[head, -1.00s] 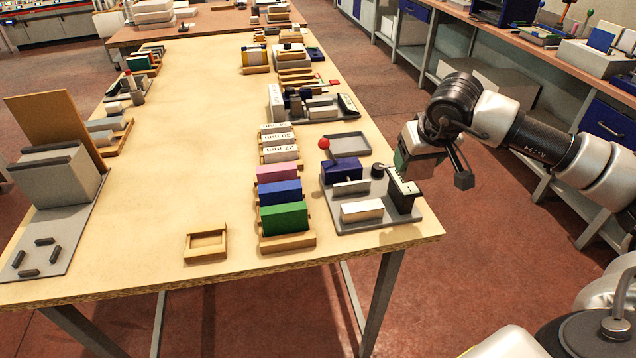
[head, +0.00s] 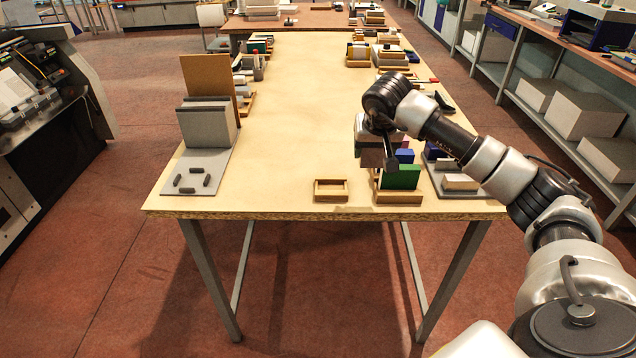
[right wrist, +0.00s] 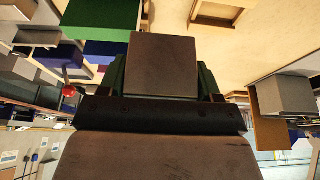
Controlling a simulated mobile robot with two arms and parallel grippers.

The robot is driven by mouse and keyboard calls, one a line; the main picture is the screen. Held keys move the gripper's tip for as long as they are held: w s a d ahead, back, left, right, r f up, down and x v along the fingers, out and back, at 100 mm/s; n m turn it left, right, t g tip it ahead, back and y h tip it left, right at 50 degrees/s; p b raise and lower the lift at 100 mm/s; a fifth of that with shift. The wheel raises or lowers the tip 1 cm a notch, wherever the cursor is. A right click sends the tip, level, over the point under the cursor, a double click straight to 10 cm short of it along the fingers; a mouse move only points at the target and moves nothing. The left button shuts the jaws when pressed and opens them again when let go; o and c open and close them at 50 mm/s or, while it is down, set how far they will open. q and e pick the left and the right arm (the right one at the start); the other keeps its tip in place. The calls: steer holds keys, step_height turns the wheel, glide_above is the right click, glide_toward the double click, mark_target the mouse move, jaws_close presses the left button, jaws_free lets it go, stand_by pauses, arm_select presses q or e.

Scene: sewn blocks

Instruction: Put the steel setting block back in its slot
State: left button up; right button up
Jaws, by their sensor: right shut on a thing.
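My right gripper (right wrist: 163,80) is shut on a plain brownish-grey block, which I take as the steel setting block (right wrist: 163,60). Its flat face fills the middle of the right wrist view between the two fingers. In the head view my right gripper (head: 376,150) hangs above or behind the row of coloured blocks, and I cannot make out the held block there. A small empty wooden tray (head: 317,197) lies at the table's front edge, left of the gripper. It also shows at the top of the right wrist view (right wrist: 203,22). My left gripper is out of view.
A green block (head: 401,178) and a blue block stand in wooden holders close to my right gripper. A grey fixture plate (head: 440,185) lies to their right. A grey stand with a brown back panel (head: 208,75) is at the left. The table's middle (head: 295,110) is clear.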

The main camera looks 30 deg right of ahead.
steer(key=p, duration=0.2)
glide_above(331, 179)
steer(key=s, duration=0.2)
steer(key=f, duration=0.5)
steer(key=shift+w+a, duration=0.15)
steer(key=shift+w, duration=0.05)
steer(key=shift+w+a+f, duration=0.2)
steer(key=shift+w, duration=0.05)
steer(key=shift+f, duration=0.25)
step_height(331, 179, down, 3)
steer(key=shift+f+p, duration=0.15)
steer(key=shift+p, duration=0.45)
steer(key=shift+f, duration=0.2)
steer(key=shift+f, duration=0.2)
steer(key=o, duration=1.3)
